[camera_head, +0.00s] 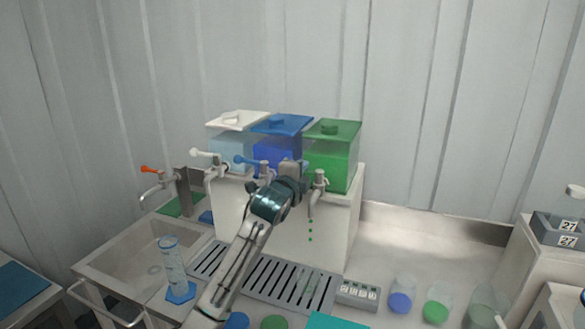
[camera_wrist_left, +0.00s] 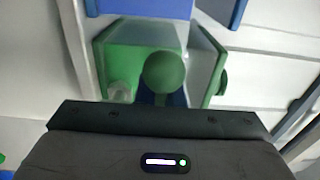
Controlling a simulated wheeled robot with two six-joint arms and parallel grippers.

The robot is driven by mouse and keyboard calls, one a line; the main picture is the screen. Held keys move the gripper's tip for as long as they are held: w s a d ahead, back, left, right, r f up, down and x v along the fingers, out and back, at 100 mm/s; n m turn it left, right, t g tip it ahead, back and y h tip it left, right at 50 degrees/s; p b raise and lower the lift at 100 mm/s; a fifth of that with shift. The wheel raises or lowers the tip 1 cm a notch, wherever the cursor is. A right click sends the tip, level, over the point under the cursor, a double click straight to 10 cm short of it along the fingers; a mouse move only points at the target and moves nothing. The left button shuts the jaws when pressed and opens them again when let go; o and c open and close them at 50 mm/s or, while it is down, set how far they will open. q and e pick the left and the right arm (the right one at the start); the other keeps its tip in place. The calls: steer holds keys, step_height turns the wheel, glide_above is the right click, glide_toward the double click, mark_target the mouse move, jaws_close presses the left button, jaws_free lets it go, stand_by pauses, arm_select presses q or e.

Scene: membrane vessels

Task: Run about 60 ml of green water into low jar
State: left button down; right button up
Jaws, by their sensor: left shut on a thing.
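The green tank (camera_head: 331,160) is the rightmost of three on a white stand. Its tap (camera_head: 318,183) hangs at the front, and green drops (camera_head: 310,230) fall below the spout. My left gripper (camera_head: 303,169) is at this tap, shut on its green handle; the handle's round green knob (camera_wrist_left: 163,74) shows in the left wrist view, in front of the green tank (camera_wrist_left: 122,62). A clear low jar (camera_head: 307,284) stands faintly visible on the drip grate under the drops; its liquid level cannot be read. My right gripper is not in view.
White-lidded (camera_head: 236,120) and blue (camera_head: 281,126) tanks stand left of the green one. A sink (camera_head: 130,250) and a tall cylinder (camera_head: 172,262) are at left. A small display unit (camera_head: 358,294) and jars with blue (camera_head: 400,301) and green (camera_head: 435,311) are at right.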

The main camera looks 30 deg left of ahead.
arm_select(q)
steer(key=shift+s+d+n+g+y+p, duration=0.1)
steer(key=shift+s+n+g+y+p, duration=0.2)
steer(key=shift+n+y, duration=0.55)
steer(key=c, duration=1.5)
jaws_free()
steer(key=shift+c, duration=0.2)
steer(key=b+v, duration=0.3)
steer(key=v, duration=0.7)
steer(key=shift+s+d, duration=0.2)
steer(key=shift+s, duration=0.15)
steer(key=shift+f, duration=0.1)
